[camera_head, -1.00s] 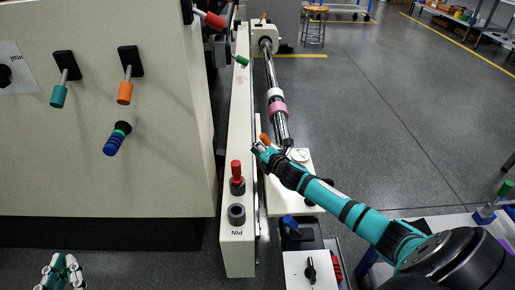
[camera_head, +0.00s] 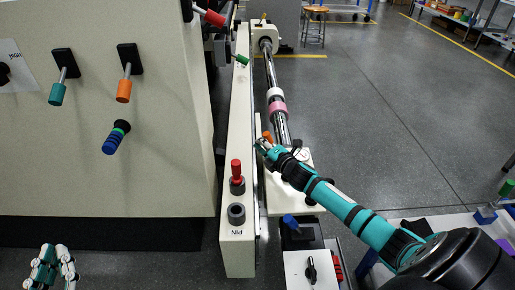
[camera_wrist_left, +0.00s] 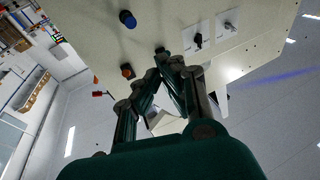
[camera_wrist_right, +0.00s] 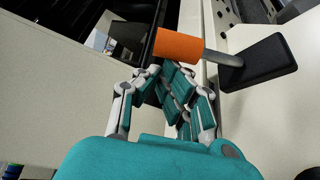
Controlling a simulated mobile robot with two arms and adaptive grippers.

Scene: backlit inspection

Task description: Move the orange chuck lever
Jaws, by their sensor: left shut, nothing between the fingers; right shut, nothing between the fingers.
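An orange lever (camera_head: 267,136) with a metal rod stands beside the long rail, at my right gripper's tips. In the right wrist view its orange grip (camera_wrist_right: 179,45) lies just beyond the fingertips, with its rod running to a black plate (camera_wrist_right: 258,64). My right gripper (camera_head: 263,147) is shut and empty, close against the grip; I cannot tell if they touch. A second orange lever (camera_head: 124,91) hangs on the left panel, away from both grippers. My left gripper (camera_head: 52,266) is shut and empty at the lower left, below the panel.
The left panel also carries a teal lever (camera_head: 57,93) and a blue knob (camera_head: 116,138). A red pin (camera_head: 236,171) stands in the near end of the rail (camera_head: 237,258). A bar with a pink ring (camera_head: 278,107) runs behind my right gripper. Open floor lies to the right.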

